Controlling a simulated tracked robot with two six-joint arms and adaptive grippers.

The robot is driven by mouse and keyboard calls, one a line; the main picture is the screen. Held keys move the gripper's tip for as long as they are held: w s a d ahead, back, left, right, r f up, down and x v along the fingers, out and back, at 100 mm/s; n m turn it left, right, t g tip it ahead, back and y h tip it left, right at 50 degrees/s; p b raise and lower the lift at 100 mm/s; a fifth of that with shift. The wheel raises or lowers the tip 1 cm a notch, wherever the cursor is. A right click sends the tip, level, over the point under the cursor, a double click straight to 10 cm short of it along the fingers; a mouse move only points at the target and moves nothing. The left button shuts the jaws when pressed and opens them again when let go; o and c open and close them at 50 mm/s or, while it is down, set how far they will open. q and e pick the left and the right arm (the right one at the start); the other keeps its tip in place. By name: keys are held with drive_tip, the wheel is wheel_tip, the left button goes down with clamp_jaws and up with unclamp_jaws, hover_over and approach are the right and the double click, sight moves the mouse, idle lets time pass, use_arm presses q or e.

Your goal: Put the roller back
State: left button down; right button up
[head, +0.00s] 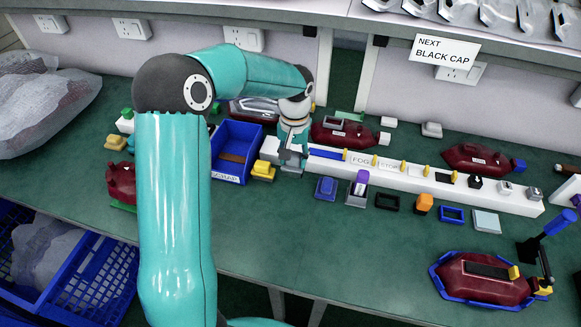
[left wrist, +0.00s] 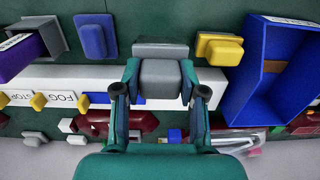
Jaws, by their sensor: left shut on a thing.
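My left gripper (head: 291,150) is above the left end of the white rail (head: 440,181). In the left wrist view its two fingers (left wrist: 160,92) are shut on a grey block (left wrist: 161,76), one finger on each side. The block also shows below the fingers in the head view (head: 292,168). A purple piece with a white label (head: 361,180) stands upright in a grey holder (head: 356,199) in front of the rail; it also shows in the left wrist view (left wrist: 18,55). I cannot tell which piece is the roller. My right gripper is not in view.
A blue bin (head: 228,172) and yellow block (head: 263,170) stand left of the gripper. Small parts line the rail's front. A red lamp (head: 484,281) lies in a blue-rimmed tray at front right. A sign (head: 445,57) reads "NEXT BLACK CAP". The front middle table is clear.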

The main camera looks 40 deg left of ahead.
sight(293, 167)
use_arm(q)
wheel_tip(293, 167, down, 5)
idle(0.4)
drive_tip(key=shift+s+d+f+b, duration=0.1)
drive_tip(key=shift+s+f+b, duration=0.15)
drive_tip(key=shift+f+b, duration=0.4)
drive_tip(key=c, duration=0.9)
unclamp_jaws()
drive_tip(key=shift+c, duration=0.2)
drive_tip(key=shift+o, duration=1.4)
drive_tip(key=shift+w+f, duration=0.1)
drive_tip(key=shift+f, duration=0.1)
drive_tip(key=shift+r, duration=0.3)
